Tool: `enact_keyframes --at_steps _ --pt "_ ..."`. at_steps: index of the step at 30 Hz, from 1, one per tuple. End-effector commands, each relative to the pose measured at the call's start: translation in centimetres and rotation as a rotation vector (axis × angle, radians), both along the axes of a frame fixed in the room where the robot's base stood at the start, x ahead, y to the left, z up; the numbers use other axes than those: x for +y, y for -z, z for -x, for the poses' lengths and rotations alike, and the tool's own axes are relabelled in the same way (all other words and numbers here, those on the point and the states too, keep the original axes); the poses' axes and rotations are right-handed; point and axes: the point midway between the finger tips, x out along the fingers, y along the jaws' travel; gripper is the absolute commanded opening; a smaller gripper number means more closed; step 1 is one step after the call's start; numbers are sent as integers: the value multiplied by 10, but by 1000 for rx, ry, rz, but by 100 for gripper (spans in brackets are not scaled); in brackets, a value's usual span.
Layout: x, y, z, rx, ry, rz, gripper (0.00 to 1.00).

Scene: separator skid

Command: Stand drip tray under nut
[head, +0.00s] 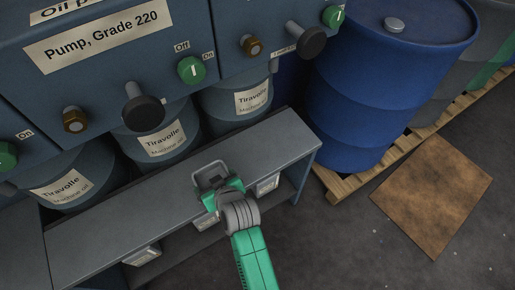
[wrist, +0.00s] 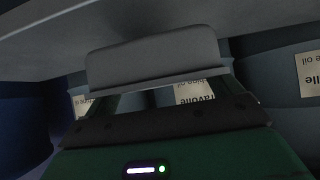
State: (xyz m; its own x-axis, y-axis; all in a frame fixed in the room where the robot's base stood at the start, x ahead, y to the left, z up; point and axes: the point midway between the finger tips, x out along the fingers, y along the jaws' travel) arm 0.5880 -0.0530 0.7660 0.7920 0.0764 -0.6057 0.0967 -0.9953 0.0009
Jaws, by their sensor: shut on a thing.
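My gripper (head: 216,188) is shut on a small grey drip tray (head: 209,173). The tray is over the bench top, apart from the panel; whether it touches the bench I cannot tell. In the wrist view the tray (wrist: 150,58) spans the space ahead of my gripper (wrist: 160,95). One brass nut (head: 75,120) is on the panel front at left, and another brass nut (head: 252,46) is at upper right, behind and to the right of the tray. Neither nut is identifiable in the wrist view.
A grey bench (head: 100,235) runs below the panel (head: 110,75), with clear top on both sides of the tray. Black knobs (head: 143,108) and green switches (head: 191,69) stick out. Oil drums (head: 160,141) stand behind the bench. A blue drum (head: 365,95) stands on a pallet (head: 333,185) at right.

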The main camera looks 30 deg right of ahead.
Motion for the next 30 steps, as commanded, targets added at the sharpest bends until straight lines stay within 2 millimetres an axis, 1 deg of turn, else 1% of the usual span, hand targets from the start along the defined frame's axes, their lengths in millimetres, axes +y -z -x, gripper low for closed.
enact_keyframes --at_steps 5,7,15,18,21,24,27,29,30 --pt "-5 3 -4 -2 1 0 65" --pt "-15 6 -10 -3 3 1 65" --pt "-90 17 -53 -4 4 0 65" --pt "-114 19 -68 -3 4 0 65" --pt "-131 20 -78 -2 2 0 65" --pt "-139 18 -82 -1 1 1 65" --pt "-141 17 -83 -1 1 1 65" --pt "-141 19 -83 -1 0 0 65" --pt "-141 24 -83 -1 0 0 65"
